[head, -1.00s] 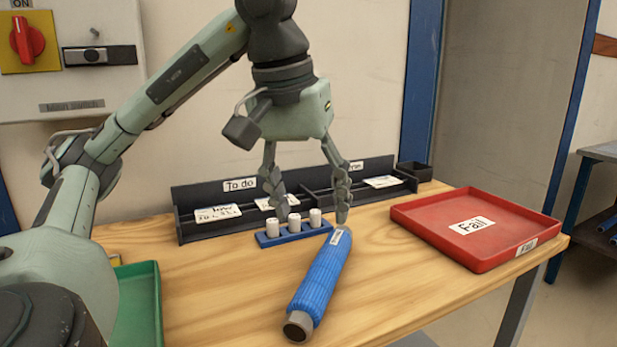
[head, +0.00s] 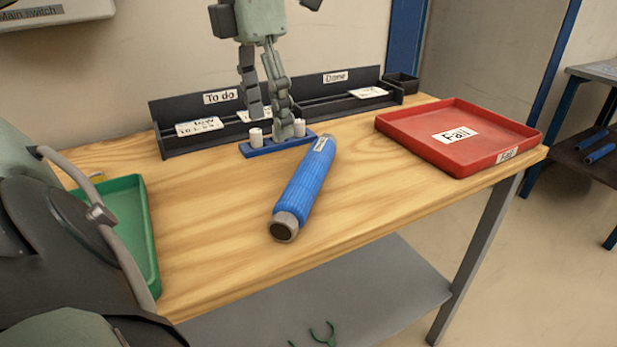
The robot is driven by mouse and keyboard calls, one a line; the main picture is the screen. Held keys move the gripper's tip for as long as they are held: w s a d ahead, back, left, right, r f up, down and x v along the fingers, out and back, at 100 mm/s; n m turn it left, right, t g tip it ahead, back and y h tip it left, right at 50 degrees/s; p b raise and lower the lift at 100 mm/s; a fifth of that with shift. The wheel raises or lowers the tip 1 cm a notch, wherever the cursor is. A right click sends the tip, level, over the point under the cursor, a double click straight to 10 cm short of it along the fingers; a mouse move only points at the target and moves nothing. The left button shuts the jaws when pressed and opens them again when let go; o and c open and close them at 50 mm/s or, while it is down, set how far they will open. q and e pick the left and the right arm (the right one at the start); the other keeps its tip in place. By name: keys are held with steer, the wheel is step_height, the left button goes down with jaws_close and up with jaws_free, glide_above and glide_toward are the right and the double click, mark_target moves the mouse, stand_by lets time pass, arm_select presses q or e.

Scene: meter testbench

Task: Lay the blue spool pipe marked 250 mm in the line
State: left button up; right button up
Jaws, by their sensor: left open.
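The blue spool pipe (head: 308,185) lies on the wooden table, slanting from its grey open end near the front to a small white label (head: 321,144) at its far end. The label is too small to read. My left gripper (head: 270,125) points down over the small blue rack at the pipe's far end. It is open, and its fingers are apart from each other with no pipe between them. One finger hides part of the rack. My right gripper is not in view, and I see no pipe line here.
The blue rack (head: 262,149) holds white cylinders. Behind it stands a black card holder marked To do and Done (head: 180,110). A red Fail tray (head: 440,150) is right, a green tray (head: 130,220) left. More blue pipes (head: 600,153) lie on a shelf far right. The front table is clear.

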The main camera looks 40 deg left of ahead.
mark_target(308, 166)
arm_select(q)
steer(key=w+d+n, duration=0.1)
steer(key=n, duration=0.1)
steer(key=w+d+n, duration=0.1)
steer(key=n, duration=0.2)
steer(key=w+d+f+n, duration=0.1)
steer(key=d+n, duration=0.1)
steer(key=shift+w+d+f+g, duration=0.1)
steer(key=shift+w+g, duration=0.2)
steer(key=shift+g, duration=0.1)
steer(key=shift+w+d+f+n, duration=0.1)
steer(key=shift+w+d+n, duration=0.1)
steer(key=shift+n, duration=0.3)
steer(key=shift+d+f, duration=0.1)
steer(key=shift+f, duration=0.2)
steer(key=f, duration=0.6)
steer(key=shift+s+f, duration=0.2)
steer(key=shift+s, duration=0.1)
steer(key=shift+f, duration=0.35)
steer(key=shift+c, duration=1.1)
jaws_close()
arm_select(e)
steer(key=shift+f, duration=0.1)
